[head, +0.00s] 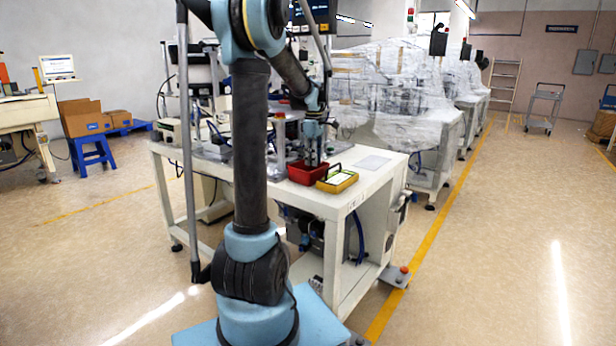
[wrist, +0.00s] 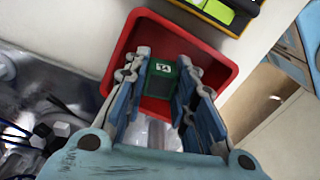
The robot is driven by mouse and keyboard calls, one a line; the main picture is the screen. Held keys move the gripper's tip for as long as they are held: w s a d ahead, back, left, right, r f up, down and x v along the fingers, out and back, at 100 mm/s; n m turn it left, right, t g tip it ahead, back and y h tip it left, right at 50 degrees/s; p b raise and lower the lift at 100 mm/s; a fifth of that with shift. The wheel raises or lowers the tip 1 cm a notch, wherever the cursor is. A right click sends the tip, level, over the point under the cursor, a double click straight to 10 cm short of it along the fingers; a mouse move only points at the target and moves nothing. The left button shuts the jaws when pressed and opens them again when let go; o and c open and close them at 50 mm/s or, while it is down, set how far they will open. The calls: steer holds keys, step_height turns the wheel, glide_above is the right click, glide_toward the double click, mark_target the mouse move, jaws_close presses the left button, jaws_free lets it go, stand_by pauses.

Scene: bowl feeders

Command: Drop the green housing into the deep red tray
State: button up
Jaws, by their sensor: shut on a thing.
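The deep red tray (head: 301,177) stands on the white machine table near its front right edge. It also shows in the wrist view (wrist: 222,62), with its walls around my fingertips. My gripper (wrist: 161,68) points down over the tray; in the head view my gripper (head: 312,160) is at the tray's rim. It is shut on the green housing (wrist: 160,82), a small dark green block with a white mark on top. The housing lies within the tray's outline. I cannot tell whether it touches the tray's floor. The head view does not clearly show the housing.
A yellow tray (head: 346,185) with bright green contents stands just right of the red tray. A flat pale plate (head: 373,162) lies behind it on the white table (head: 320,203). Machine columns and cables stand left of the tray.

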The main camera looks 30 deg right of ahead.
steer(key=shift+f, duration=0.3)
steer(key=o, duration=1)
steer(key=shift+r, duration=0.15)
step_height(320, 180, up, 12)
steer(key=shift+f, duration=0.15)
